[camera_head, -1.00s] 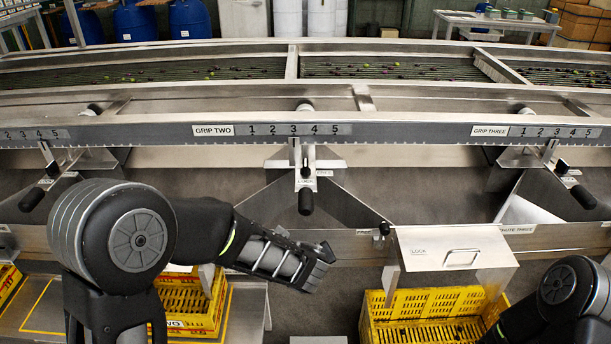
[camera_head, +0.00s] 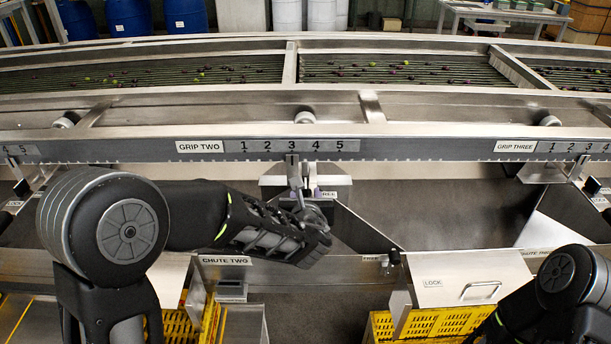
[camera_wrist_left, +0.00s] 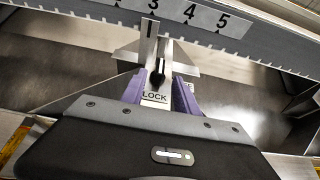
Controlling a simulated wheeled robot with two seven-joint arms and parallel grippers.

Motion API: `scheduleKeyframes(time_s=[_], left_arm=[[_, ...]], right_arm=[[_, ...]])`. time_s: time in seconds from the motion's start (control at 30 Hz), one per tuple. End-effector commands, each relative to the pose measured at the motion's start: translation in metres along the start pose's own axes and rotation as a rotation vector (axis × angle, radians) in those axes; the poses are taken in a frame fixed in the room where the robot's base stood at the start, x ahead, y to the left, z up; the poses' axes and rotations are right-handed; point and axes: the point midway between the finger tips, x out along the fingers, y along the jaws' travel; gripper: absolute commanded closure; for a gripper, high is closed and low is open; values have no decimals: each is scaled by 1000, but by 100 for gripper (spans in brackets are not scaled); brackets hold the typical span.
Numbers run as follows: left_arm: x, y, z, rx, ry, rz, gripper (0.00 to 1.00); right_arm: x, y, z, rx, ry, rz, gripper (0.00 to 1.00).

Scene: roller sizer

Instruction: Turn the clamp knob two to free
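The grip two unit hangs below the "GRIP TWO" scale (camera_head: 200,146), with its pointer (camera_head: 293,165) near 3. In the left wrist view a small black clamp knob (camera_wrist_left: 156,79) sits just above the "LOCK" label (camera_wrist_left: 154,97). The "FREE" label (camera_head: 328,194) partly shows in the head view. My left gripper (camera_head: 318,212) is at this unit and hides the lower handle. In the left wrist view its two purple fingers (camera_wrist_left: 160,93) stand apart, one on each side of the LOCK plate, without visibly closing on the knob. My right gripper is out of frame.
The "CHUTE TWO" edge (camera_head: 226,261) runs just below my left gripper. The metal rail (camera_head: 420,150) spans above.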

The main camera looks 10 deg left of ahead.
Motion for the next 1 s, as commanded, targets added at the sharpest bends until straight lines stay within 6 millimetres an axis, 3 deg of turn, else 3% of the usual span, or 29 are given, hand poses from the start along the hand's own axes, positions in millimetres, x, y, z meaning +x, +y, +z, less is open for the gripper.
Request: scheduleKeyframes(time_s=[0.43, 0.8, 1.0], left_arm=[[7, 0, 0, -2, 2, 1, 64], [60, 0, 0, -1, 3, 2, 64], [77, 0, -1, -1, 2, 1, 64]], right_arm=[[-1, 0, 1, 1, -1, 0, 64], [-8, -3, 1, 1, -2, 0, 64], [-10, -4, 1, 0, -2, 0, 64]])
